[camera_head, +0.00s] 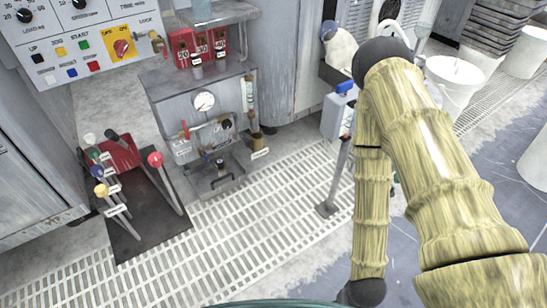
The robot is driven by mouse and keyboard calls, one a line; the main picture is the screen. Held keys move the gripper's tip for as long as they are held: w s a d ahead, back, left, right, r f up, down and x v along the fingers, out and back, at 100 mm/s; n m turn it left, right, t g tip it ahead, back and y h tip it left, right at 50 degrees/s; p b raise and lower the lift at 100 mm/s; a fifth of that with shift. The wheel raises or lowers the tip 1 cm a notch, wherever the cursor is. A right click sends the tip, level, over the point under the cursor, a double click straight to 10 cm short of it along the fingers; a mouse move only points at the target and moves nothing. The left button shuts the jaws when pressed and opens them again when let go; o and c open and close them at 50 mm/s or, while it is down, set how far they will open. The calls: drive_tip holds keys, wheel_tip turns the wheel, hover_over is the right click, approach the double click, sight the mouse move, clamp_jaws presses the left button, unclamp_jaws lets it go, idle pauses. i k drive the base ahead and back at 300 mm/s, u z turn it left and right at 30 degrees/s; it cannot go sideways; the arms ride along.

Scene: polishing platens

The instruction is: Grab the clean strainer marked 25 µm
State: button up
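I cannot make out any strainer marked 25 µm in this view. Red holders (200,46) with number tags, one seeming to read 50, stand on the grey cabinet's top, with small white tags in front. A brownish cylinder (257,143) with a small white label hangs at the cabinet's right side; the label is too small to read. My arm, in yellowish ribbed covers, rises at the right, bends at a dark joint and comes down to another dark joint at the bottom edge. My gripper is not in view.
A gauge (204,101) and piping are on the cabinet front. A rack of levers with coloured knobs (155,159) stands at left on a dark plate. A control panel (95,35) is top left. A blue-topped post (338,115) and a white bucket (455,75) stand near my arm. Grated floor (270,220) is clear.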

sight(220, 56)
drive_tip(key=k, duration=1.15)
drive_tip(key=u, duration=0.7)
drive_tip(key=i, duration=1.7)
drive_tip(key=z, duration=0.7)
